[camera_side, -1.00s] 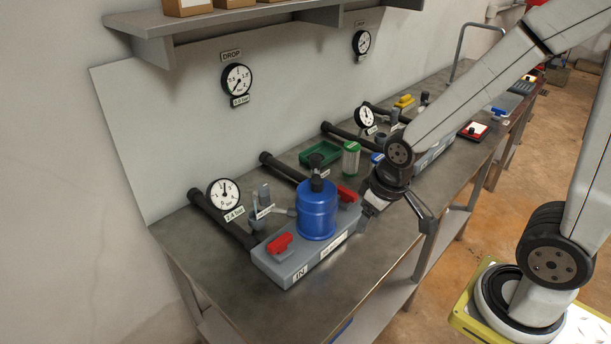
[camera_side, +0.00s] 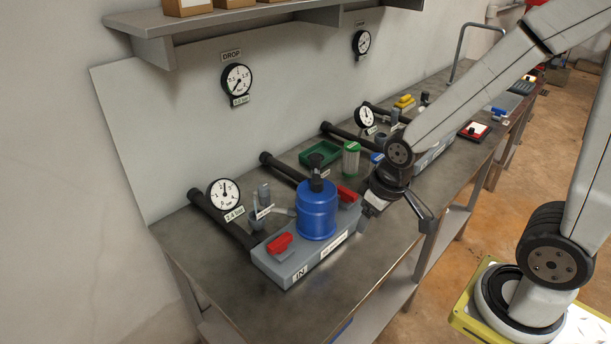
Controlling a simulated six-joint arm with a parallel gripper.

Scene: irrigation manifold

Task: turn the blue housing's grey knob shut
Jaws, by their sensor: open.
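The blue housing (camera_side: 317,212) stands upright on a light grey manifold block (camera_side: 290,267) on the bench. A dark grey knob (camera_side: 317,163) sits on top of it; its exact setting is too small to tell. A small lighter grey fitting (camera_side: 284,212) shows at the housing's left side. My gripper (camera_side: 372,207) is open and empty, low beside the right end of the block, apart from the housing and the knob on top. Its jaws are partly hidden and small in this view.
Red handles (camera_side: 280,243) sit on the block either side of the housing. A pressure gauge (camera_side: 224,194) and black pipes stand behind. The bench front is clear.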

